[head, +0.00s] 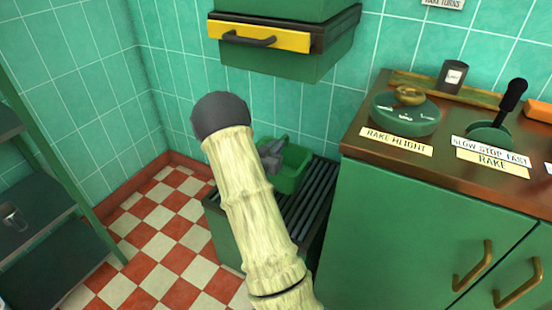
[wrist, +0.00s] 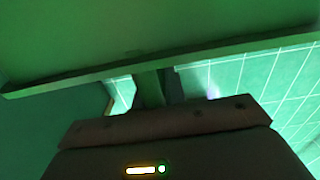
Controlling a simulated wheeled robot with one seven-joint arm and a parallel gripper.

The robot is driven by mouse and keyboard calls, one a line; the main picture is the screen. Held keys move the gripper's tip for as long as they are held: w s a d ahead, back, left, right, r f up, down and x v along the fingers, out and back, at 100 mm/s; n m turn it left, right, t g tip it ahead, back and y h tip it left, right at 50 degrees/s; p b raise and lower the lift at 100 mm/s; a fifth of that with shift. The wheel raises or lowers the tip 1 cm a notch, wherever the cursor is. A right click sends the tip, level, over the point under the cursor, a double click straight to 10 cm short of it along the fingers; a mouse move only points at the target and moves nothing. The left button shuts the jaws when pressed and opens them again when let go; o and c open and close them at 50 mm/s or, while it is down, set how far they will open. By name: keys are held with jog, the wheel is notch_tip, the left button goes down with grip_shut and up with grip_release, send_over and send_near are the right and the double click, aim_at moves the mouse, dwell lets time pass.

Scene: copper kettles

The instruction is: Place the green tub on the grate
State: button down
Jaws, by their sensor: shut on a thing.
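The green tub (head: 292,174) is in the middle of the head view, over the far part of the dark slatted grate (head: 316,205). My gripper (head: 272,153), grey and partly hidden behind my pale arm, is shut on the tub at its left side. I cannot tell whether the tub touches the slats. In the wrist view a broad green surface fills the top, and the fingertips are hard to make out.
A green box with a yellow-fronted handle (head: 260,38) hangs on the wall above. A green cabinet (head: 425,215) with knobs and a lever on its top stands right of the grate. A dark shelf rack (head: 35,215) stands at the left; checkered floor (head: 165,235) between is clear.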

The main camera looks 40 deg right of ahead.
jog(key=shift+f+b, duration=0.8)
jog(key=shift+f, duration=1)
jog(key=shift+f, duration=0.2)
jog(key=c, duration=1.5)
grip_release()
jog(key=shift+o, duration=0.2)
